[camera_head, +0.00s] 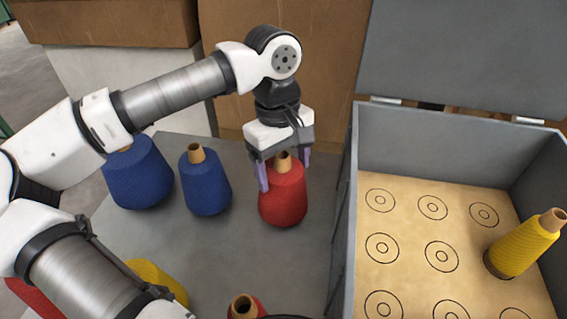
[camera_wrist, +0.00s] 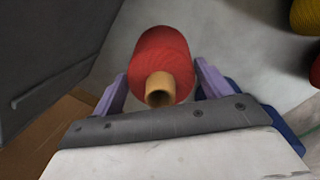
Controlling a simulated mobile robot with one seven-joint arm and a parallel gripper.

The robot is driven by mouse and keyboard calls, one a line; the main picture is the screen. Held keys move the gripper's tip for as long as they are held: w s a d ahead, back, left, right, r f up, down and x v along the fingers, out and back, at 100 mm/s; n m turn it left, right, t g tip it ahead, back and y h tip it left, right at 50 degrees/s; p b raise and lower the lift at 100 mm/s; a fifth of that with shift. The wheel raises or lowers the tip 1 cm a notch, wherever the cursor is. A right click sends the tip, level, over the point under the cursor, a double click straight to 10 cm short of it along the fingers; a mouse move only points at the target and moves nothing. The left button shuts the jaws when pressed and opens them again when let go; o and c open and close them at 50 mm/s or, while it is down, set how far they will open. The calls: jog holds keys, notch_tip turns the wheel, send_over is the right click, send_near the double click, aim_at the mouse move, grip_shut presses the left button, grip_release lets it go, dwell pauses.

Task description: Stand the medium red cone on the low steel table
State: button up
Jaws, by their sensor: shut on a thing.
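A red cone (camera_head: 284,195) with a tan tube top is upright over the grey steel table (camera_head: 265,262), near the crate's left wall. I cannot tell whether its base touches the table. My gripper (camera_head: 282,175) comes from above and is shut on it, with a purple finger on each side. The wrist view also shows this red cone (camera_wrist: 162,62) between the fingers (camera_wrist: 157,88). A second red cone (camera_head: 244,306) is partly cut off at the bottom edge, and more red shows at the lower left corner (camera_head: 38,300).
Two blue cones (camera_head: 206,185) (camera_head: 137,178) stand left of the held cone. A yellow cone (camera_head: 160,280) is partly hidden by my arm. At the right, an open grey crate (camera_head: 343,235) has a ring-marked floor and a tilted yellow cone (camera_head: 522,248). Brown boxes (camera_head: 310,50) stand behind.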

jog(key=shift+f+b, duration=0.4)
jog(key=shift+b, duration=0.05)
jog(key=o, duration=1.9)
jog(key=r, duration=0.4)
jog(key=w+r, duration=0.1)
jog(key=r, duration=0.4)
jog(key=a+r, duration=0.1)
jog(key=r, duration=0.3)
jog(key=shift+w+r+p, duration=0.15)
jog(key=shift+r+p, duration=0.25)
